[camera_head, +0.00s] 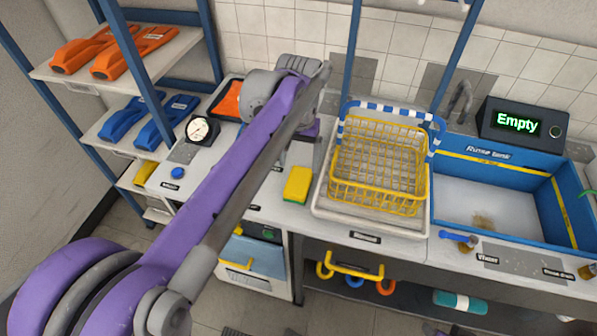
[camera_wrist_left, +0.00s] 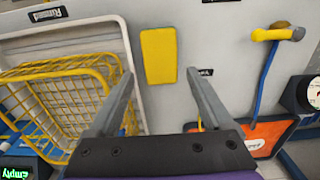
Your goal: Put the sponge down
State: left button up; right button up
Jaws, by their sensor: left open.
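A yellow sponge (camera_head: 298,184) lies on the light bench top, just left of the white tray with the yellow basket. In the left wrist view the sponge (camera_wrist_left: 158,55) lies flat beyond the fingertips, with a gap between it and them. My left gripper (camera_wrist_left: 160,82) is open with nothing between its fingers. In the head view the purple left arm reaches across the bench, and its gripper end (camera_head: 304,130) is at the back, behind the sponge; the fingers are mostly hidden there. My right gripper is in neither view.
A yellow wire basket (camera_head: 378,180) with a blue-and-white handle stands on a white tray (camera_head: 365,218) right of the sponge. A blue sink (camera_head: 500,200) and a display reading "Empty" (camera_head: 517,121) are farther right. A gauge (camera_head: 201,129) stands left.

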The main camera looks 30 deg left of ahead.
pick_arm(q)
jog(key=s+d+f+m+t, duration=0.1)
jog(key=s+d+f+t, duration=0.1)
jog(key=s+f, duration=0.4)
jog(key=s+d+f+m+t, duration=0.1)
jog(key=s+d+f+t, duration=0.2)
jog(key=s+f, duration=0.3)
jog(key=s+d, duration=0.1)
jog(key=s, duration=0.4)
jog(key=shift+d+m, duration=0.3)
jog(key=shift+d, duration=0.1)
notch_tip(320, 180, up, 7)
jog(key=w+p, duration=0.1)
jog(key=p, duration=0.5)
jog(key=shift+w, duration=0.2)
jog(key=shift+w+f, duration=0.1)
jog(key=shift+w, duration=0.05)
